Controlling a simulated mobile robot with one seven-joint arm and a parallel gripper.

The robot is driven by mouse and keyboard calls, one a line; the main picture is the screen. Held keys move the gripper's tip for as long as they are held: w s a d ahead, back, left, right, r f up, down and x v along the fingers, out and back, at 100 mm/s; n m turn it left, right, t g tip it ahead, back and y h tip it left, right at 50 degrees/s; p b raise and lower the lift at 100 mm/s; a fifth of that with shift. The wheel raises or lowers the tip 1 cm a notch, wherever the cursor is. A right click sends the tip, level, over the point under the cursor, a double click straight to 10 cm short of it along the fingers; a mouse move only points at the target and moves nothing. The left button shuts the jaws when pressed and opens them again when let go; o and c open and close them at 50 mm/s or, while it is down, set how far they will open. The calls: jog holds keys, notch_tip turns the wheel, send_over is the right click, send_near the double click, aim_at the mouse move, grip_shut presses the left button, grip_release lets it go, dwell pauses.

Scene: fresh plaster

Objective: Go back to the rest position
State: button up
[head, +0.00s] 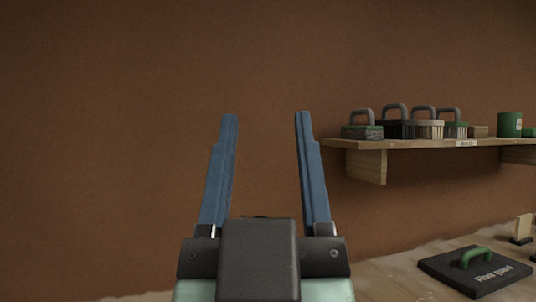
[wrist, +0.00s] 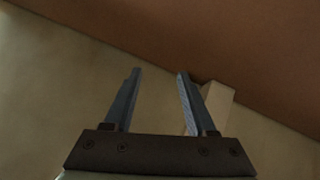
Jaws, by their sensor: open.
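My gripper (head: 266,125) is open, with its two blue fingers well apart and nothing between them in the head view. It points up in front of the bare brown wall (head: 110,130), to the left of the wooden shelf. In the wrist view my gripper (wrist: 157,75) also shows open and empty. A pale block-shaped piece (wrist: 217,98) shows partly behind its right finger there. I cannot tell what that piece is. The gap between the fingertips and the wall is unclear.
A wooden shelf (head: 410,144) at the right carries several brushes or floats with handles (head: 395,125) and a green cup (head: 510,124). Below, a dark float with a green handle (head: 475,272) lies on a pale wooden surface (head: 400,282). The wall at left is clear.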

jog(key=shift+s+r+t, duration=0.4)
jog(key=shift+s+r, duration=0.4)
jog(key=shift+s, duration=0.1)
